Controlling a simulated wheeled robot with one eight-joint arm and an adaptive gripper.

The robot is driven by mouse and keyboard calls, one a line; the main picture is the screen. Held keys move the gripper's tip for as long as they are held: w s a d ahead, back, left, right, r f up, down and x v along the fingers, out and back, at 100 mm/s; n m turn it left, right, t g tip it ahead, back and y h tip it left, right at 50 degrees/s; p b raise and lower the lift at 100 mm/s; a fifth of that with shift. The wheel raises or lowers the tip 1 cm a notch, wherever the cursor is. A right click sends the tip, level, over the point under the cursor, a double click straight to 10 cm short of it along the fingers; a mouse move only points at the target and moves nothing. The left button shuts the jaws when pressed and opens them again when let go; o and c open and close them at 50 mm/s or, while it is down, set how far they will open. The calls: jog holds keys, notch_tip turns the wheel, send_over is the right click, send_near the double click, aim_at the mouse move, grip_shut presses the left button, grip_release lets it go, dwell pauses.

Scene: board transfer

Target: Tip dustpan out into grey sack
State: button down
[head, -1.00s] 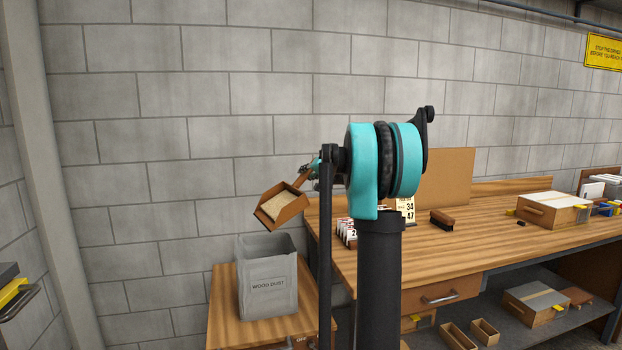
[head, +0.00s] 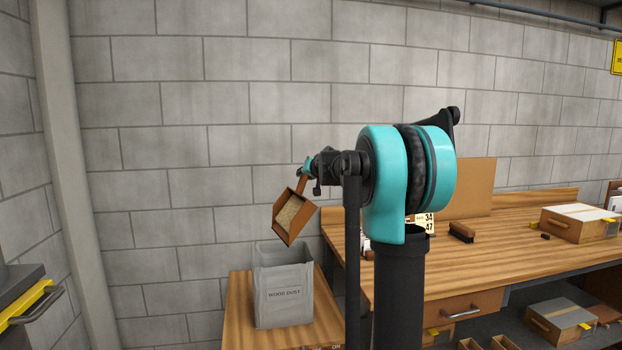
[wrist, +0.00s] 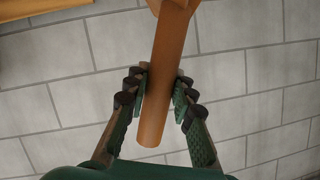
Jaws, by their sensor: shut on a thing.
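The dustpan (head: 294,216) is a brown wooden pan with pale dust in it. It hangs tilted, its open end pointing down, above the grey sack. My gripper (head: 309,170) is shut on its handle, which runs between the two fingers in the wrist view (wrist: 160,95). The grey sack (head: 284,303), labelled WOOD DUST, stands open and upright on a small wooden table (head: 239,310). The pan's lower edge is just above the sack's rim in the head view; whether they touch is not clear. No dust is seen falling.
A long workbench (head: 500,245) stands at the right, holding a brush (head: 461,232), a wooden box (head: 575,222) and a number card (head: 425,222). My arm hides part of it. A dark cabinet with a yellow edge (head: 28,302) is at the left.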

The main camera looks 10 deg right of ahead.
jog(key=s+a+r+n+h, duration=0.1)
jog(key=a+r+n, duration=0.1)
jog(key=a, duration=0.5)
jog(key=shift+s+r+t, duration=0.15)
jog(key=shift+s+t, duration=0.15)
dwell(0.6)
